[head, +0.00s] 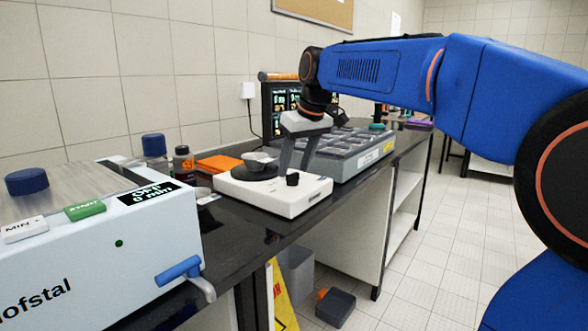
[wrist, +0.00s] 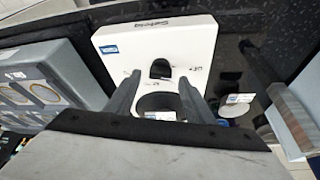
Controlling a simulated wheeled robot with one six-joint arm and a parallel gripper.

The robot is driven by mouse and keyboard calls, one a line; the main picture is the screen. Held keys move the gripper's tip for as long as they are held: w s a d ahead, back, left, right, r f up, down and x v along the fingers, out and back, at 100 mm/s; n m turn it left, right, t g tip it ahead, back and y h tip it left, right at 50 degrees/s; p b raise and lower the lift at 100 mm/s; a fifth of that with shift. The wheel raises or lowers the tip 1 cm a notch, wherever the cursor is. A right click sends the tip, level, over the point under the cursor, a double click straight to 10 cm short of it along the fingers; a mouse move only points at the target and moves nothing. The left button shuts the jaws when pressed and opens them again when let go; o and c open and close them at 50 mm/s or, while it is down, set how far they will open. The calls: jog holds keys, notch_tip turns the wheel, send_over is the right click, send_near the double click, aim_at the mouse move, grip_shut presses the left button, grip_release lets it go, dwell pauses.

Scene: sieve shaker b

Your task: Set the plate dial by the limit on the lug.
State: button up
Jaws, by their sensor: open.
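The white plate unit (head: 268,194) stands on the dark bench, with a dark round plate and a black dial (head: 292,179) at its front. A pale shallow dish (head: 258,158) is over the plate. In the wrist view, the black dial (wrist: 160,69) lies between the fingertips, with small marks beside it too blurred to read. My gripper (head: 294,165) is open, pointing down above the unit; its tips (wrist: 160,80) appear apart from the dial. A small white label (wrist: 162,115) shows near the dark ring, its text unreadable. I cannot tell which part is the lug.
A grey sieve case (head: 345,155) stands close behind the unit. The white shaker (head: 150,225) with a blue lever fills the near left. Orange items (head: 218,163) and a brown bottle (head: 183,160) stand near the wall. The floor at right is mostly clear.

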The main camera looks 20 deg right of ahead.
jog(key=shift+w+a+f, duration=0.1)
jog(key=shift+w+f, duration=0.15)
jog(key=shift+f, duration=0.45)
jog(key=shift+c, duration=0.2)
jog(key=c, duration=1)
jog(key=shift+m, duration=0.4)
jog(key=m+h, duration=0.2)
jog(key=m, duration=0.2)
jog(key=shift+a, duration=0.2)
jog(key=shift+m+h, duration=0.9)
jog(key=shift+m, duration=1.6)
